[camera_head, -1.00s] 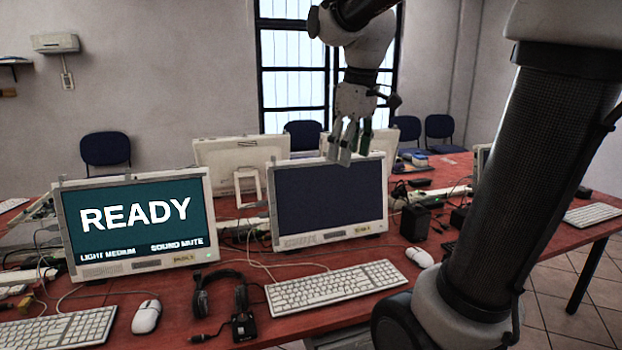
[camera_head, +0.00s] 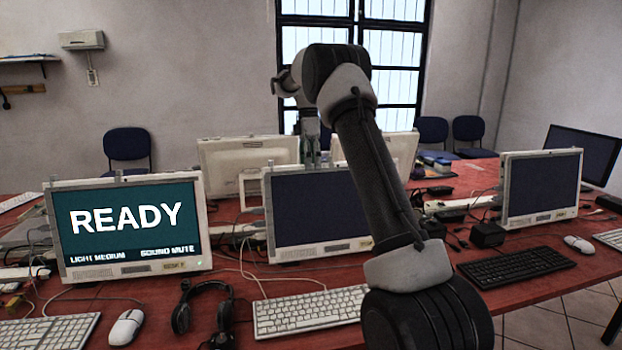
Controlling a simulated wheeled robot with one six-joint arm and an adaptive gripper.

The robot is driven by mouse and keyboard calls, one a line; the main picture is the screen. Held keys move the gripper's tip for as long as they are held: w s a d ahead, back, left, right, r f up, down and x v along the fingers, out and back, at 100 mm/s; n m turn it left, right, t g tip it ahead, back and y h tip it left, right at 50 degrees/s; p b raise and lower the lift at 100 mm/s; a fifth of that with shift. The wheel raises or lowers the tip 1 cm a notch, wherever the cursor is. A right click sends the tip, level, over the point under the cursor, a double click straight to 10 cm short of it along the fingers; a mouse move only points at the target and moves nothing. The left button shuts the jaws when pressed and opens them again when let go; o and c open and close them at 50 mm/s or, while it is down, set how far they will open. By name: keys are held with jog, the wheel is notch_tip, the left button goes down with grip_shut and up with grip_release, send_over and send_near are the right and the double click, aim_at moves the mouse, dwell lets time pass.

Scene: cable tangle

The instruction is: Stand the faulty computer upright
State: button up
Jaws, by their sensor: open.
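Several all-in-one computers stand upright on the red table. The left computer (camera_head: 125,228) shows READY on its screen. The middle computer (camera_head: 310,208) and the right computer (camera_head: 540,188) have dark screens. Which one is faulty cannot be told for sure. My gripper (camera_head: 311,158) points down at the top edge of the middle computer, at or behind it; its fingers look open, and contact cannot be told. My arm hides the middle computer's right edge.
The red table (camera_head: 345,300) holds a white keyboard (camera_head: 308,311), a black keyboard (camera_head: 515,266), headphones (camera_head: 203,305), a white mouse (camera_head: 126,327) and loose cables. Pale monitor backs (camera_head: 245,155) stand behind. A black box (camera_head: 487,235) lies left of the right computer.

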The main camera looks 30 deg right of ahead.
aim_at(311, 177)
jog(key=x, duration=0.5)
jog(key=shift+c, duration=0.4)
